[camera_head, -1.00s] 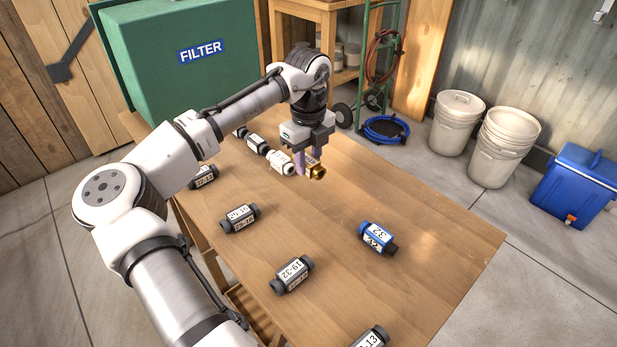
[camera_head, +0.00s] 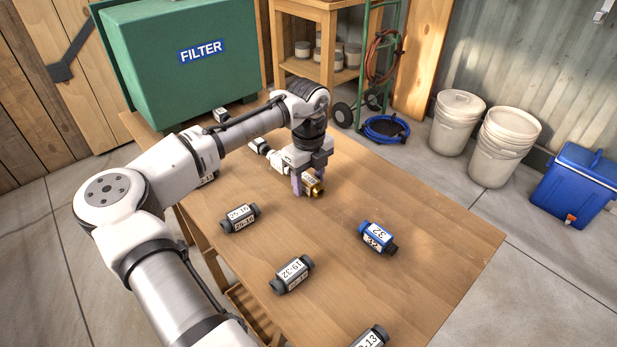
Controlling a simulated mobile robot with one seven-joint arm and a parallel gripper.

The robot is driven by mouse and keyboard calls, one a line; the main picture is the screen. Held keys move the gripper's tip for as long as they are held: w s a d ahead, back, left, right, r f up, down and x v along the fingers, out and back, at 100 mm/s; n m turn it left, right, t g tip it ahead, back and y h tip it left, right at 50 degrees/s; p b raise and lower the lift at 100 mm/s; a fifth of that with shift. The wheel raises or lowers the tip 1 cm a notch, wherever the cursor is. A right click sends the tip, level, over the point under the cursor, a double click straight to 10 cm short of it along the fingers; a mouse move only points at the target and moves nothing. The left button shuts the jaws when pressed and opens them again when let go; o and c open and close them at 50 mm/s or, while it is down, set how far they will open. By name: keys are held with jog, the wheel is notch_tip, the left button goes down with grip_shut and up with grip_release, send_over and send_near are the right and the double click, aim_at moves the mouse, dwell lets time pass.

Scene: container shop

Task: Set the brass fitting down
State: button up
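The brass fitting (camera_head: 317,188) is a short golden piece with a white label, low over the wooden table (camera_head: 430,216) or touching it; I cannot tell which. My gripper (camera_head: 309,186) points down, with its pale purple fingers around the fitting. The fingers and the gripper body hide part of the fitting.
A blue fitting (camera_head: 378,238) lies to the right. Grey fittings (camera_head: 240,218) (camera_head: 292,275) lie to the left and front, and another (camera_head: 371,338) at the front edge. The green FILTER box (camera_head: 180,60) stands at the back left. The table's right part is clear.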

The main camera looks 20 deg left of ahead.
aim_at(308, 178)
jog(key=shift+r, duration=0.1)
notch_tip(308, 178, up, 12)
dwell(0.6)
jog(key=shift+a, duration=0.1)
